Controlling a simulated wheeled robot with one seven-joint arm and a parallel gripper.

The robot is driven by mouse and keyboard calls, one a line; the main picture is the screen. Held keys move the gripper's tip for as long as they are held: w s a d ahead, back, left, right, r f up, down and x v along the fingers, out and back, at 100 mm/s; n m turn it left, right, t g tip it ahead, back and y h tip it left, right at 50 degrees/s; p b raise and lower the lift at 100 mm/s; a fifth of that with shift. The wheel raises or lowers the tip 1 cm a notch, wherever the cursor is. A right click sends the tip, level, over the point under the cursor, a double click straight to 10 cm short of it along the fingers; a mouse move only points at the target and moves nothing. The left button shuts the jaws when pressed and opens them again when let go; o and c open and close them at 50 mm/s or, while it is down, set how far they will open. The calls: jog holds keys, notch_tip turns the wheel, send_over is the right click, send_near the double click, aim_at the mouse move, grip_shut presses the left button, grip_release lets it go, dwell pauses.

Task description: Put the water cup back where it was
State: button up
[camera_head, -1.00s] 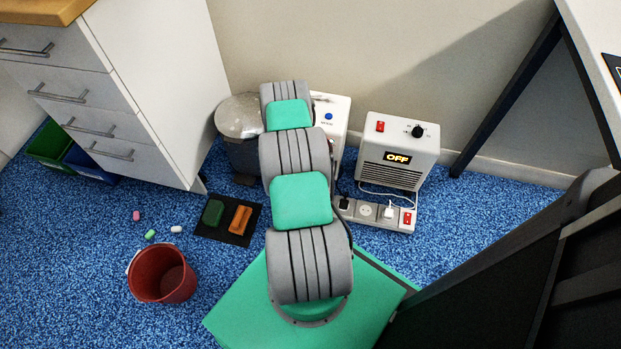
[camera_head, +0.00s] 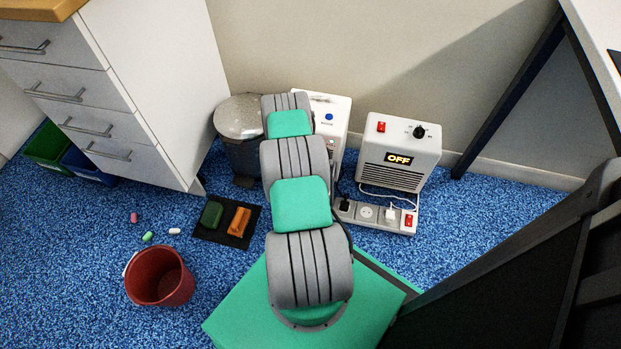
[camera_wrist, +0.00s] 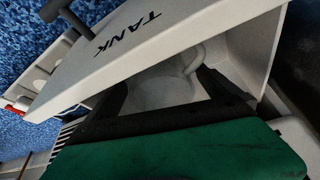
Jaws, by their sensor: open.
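In the wrist view, a pale grey rounded shape with a handle, apparently the water cup (camera_wrist: 160,92), sits inside a white housing marked TANK (camera_wrist: 110,52). My gripper (camera_wrist: 163,86) is open, with its dark fingers on either side of the cup; I cannot tell whether they touch it. A green part of my gripper fills the bottom of the wrist view. In the head view my arm reaches to the white machine with a blue button (camera_head: 330,108) by the wall and hides the gripper and cup.
A heater reading OFF (camera_head: 400,150) stands right of the machine, with a power strip (camera_head: 372,214) in front. A grey bin (camera_head: 240,125) is to the left. A dark mat (camera_head: 222,235) with two blocks, a red bucket (camera_head: 160,276) and small capsules lie on the blue floor.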

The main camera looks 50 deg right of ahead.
jog(key=shift+r, duration=0.1)
jog(key=w+a+r+n+t+y+p, duration=0.15)
jog(key=w+a+r, duration=0.35)
jog(key=r, duration=0.7)
jog(key=w+a+r+n+p, duration=0.25)
jog(key=a+r, duration=0.55)
jog(key=r, duration=0.4)
jog(key=w+a+r+n+p, duration=0.15)
jog(key=w+a+r, duration=0.35)
jog(key=r, duration=0.8)
jog(key=s+a+r+n+y, duration=0.2)
jog(key=s+a+r+n, duration=0.25)
jog(key=a+r, duration=0.65)
jog(key=s+a+r+n, duration=0.3)
jog(key=s+a, duration=0.2)
jog(key=a, duration=0.1)
jog(key=s+a+r+n+y, duration=0.1)
jog(key=s+a+r+n, duration=0.2)
jog(key=s+a, duration=0.3)
jog(key=shift+a+r+n, duration=0.15)
jog(key=shift+r+n, duration=0.1)
jog(key=shift+n, duration=0.05)
jog(key=shift+s, duration=0.1)
